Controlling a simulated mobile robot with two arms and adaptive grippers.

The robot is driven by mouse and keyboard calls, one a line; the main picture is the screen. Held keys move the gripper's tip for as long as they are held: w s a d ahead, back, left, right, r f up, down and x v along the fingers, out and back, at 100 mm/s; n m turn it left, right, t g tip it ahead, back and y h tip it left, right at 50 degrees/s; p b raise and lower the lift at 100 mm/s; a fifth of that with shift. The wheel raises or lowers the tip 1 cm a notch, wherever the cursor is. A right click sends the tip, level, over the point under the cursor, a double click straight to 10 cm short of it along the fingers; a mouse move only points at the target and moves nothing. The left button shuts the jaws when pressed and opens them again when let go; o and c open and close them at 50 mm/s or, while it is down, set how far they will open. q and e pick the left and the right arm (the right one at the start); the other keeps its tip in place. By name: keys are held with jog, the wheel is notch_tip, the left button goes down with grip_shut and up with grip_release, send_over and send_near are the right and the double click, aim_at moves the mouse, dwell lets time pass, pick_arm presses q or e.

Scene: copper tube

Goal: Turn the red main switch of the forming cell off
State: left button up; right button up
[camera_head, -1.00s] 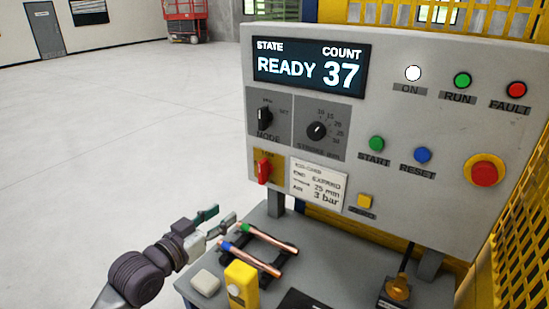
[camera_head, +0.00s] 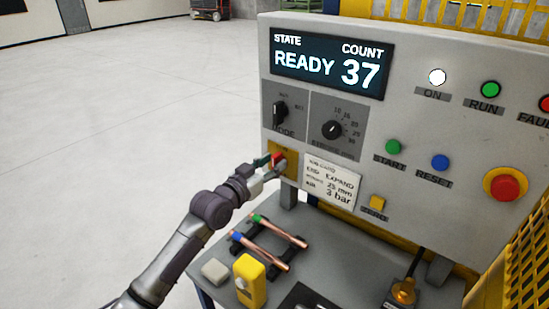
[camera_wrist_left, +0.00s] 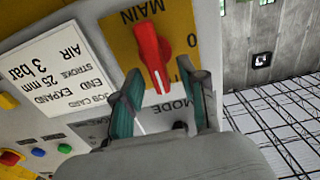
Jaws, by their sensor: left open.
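The red main switch (camera_head: 278,159) sits on a yellow plate (camera_head: 291,170) at the lower left of the grey control panel. In the left wrist view the red switch handle (camera_wrist_left: 153,55) stands out from its yellow plate (camera_wrist_left: 120,38), with "MAIN" and "0" printed on it. My left gripper (camera_head: 267,166) is at the switch in the head view and partly covers it. In the left wrist view its two fingers (camera_wrist_left: 166,88) are open, one on either side of the handle's lower end. I cannot tell whether they touch it. My right gripper is not in view.
The panel has a display (camera_head: 331,66), a mode knob (camera_head: 280,113), a stroke knob (camera_head: 332,130), a job card (camera_head: 331,182) and a red stop button (camera_head: 505,187). Below, copper tubes (camera_head: 280,230) lie on a rack beside a yellow device (camera_head: 248,280).

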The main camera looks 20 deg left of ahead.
pick_arm(q)
jog(key=shift+w+d, duration=0.15)
jog(key=shift+w, duration=0.4)
grip_shut()
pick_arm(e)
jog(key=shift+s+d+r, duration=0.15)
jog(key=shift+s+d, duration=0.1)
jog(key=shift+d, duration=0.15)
